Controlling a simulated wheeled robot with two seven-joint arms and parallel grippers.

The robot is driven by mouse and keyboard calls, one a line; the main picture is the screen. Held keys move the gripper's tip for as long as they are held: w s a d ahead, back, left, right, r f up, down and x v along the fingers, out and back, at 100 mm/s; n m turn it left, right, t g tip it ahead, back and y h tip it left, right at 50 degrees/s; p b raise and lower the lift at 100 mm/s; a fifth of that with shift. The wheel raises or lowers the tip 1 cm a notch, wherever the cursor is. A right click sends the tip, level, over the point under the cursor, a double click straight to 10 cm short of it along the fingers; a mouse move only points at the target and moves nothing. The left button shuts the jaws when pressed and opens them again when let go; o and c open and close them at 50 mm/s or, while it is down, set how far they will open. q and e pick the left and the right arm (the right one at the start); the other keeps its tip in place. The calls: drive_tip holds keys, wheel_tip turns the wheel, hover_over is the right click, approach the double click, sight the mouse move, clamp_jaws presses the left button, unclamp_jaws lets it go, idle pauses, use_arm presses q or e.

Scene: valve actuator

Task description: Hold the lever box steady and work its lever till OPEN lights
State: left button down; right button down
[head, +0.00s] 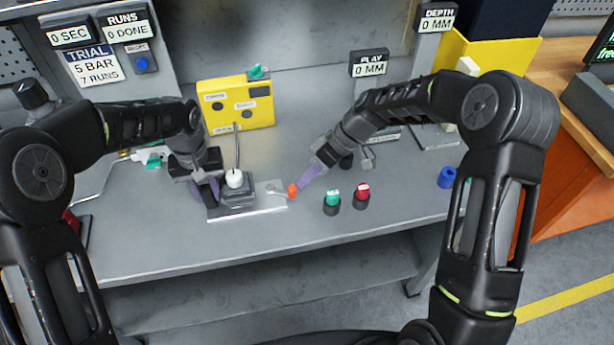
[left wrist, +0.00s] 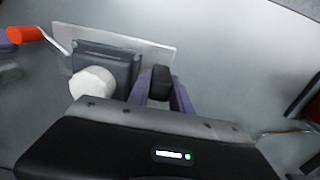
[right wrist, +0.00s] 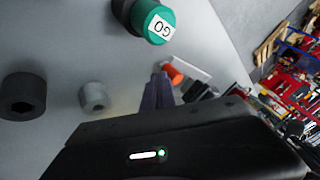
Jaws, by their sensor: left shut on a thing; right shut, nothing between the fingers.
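The lever box (head: 237,190) is a small grey box with a white dome on a pale plate at the front of the bench; it also shows in the left wrist view (left wrist: 112,65). Its lever ends in an orange knob (head: 292,190) on the right. My left gripper (head: 211,192) is shut on the box's left side, around a dark part (left wrist: 160,82). My right gripper (head: 302,184) is shut and empty, its tips beside the orange knob; whether they touch is unclear. A yellow panel (head: 237,104) behind has dark round lamps and labels too small to read surely.
A green GO button (head: 332,198) and a red button (head: 362,192) stand right of the knob, near my right gripper. A PLAY display (head: 369,68) reads 0 MM. A blue ring-like piece (head: 447,177) lies at the right. The front bench strip is clear.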

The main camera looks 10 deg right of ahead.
drive_tip(key=shift+s+a+m+t, duration=0.15)
drive_tip(key=shift+s+m+t, duration=0.25)
drive_tip(key=shift+s+m, duration=0.1)
drive_tip(key=shift+s+a+m+t, duration=0.35)
drive_tip(key=shift+s+m+t, duration=0.25)
drive_tip(key=shift+m, duration=0.25)
drive_tip(key=shift+s+a+m+t, duration=0.3)
drive_tip(key=shift+s+m+t, duration=0.1)
drive_tip(key=shift+s+m, duration=0.35)
drive_tip(key=shift+s+a, duration=0.8)
drive_tip(key=shift+a, duration=0.15)
drive_tip(key=shift+s+a, duration=0.4)
drive_tip(key=shift+a, duration=0.35)
drive_tip(key=d, duration=0.1)
drive_tip(key=s+d, duration=0.1)
drive_tip(key=d, duration=0.1)
drive_tip(key=shift+d+h, duration=0.3)
drive_tip(key=s+d+r, duration=0.4)
drive_tip(key=r, duration=0.4)
drive_tip(key=shift+s, duration=0.35)
